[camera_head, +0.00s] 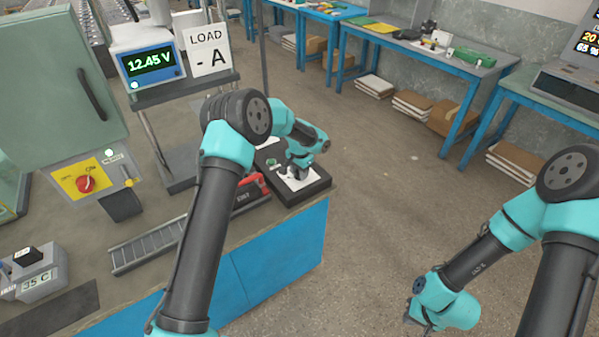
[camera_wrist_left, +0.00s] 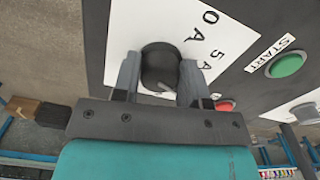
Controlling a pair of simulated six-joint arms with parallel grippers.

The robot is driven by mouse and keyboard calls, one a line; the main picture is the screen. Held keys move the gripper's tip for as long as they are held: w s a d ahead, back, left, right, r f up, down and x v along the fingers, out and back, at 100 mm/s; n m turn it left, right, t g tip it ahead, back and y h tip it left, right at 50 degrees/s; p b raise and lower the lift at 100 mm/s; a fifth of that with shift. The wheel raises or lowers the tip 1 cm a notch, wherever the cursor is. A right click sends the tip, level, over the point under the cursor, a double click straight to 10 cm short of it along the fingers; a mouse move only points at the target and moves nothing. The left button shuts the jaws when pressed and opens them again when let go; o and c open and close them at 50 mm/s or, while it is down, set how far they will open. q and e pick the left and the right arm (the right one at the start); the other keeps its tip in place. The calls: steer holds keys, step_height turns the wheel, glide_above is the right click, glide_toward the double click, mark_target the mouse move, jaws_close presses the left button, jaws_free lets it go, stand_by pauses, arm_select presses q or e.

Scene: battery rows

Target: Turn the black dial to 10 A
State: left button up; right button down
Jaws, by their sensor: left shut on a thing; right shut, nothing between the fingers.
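The black dial (camera_wrist_left: 160,65) sits on a white scale plate (camera_wrist_left: 125,30) with "0 A" and "5 A" printed beside it in the left wrist view; no 10 A mark shows. A pale line at the dial's rim points toward the gripper body. My left gripper (camera_wrist_left: 156,82) has its fingers on both sides of the dial and is shut on it. In the head view my left gripper (camera_head: 293,176) is down at the dark control box (camera_head: 318,186), hiding the dial. My right gripper (camera_head: 408,316) is low at right, shut and empty, partly hidden by its arm.
A green START button (camera_wrist_left: 286,65) and a red button (camera_wrist_left: 225,105) are near the dial. The LOAD sign (camera_head: 207,50) reads "- A"; the meter (camera_head: 149,63) reads 12.45 V. Open floor lies right of the bench.

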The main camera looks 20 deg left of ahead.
arm_select(q)
steer(key=o, duration=0.9)
steer(key=shift+r, duration=0.1)
step_height(320, 180, up, 17)
steer(key=shift+r, duration=0.15)
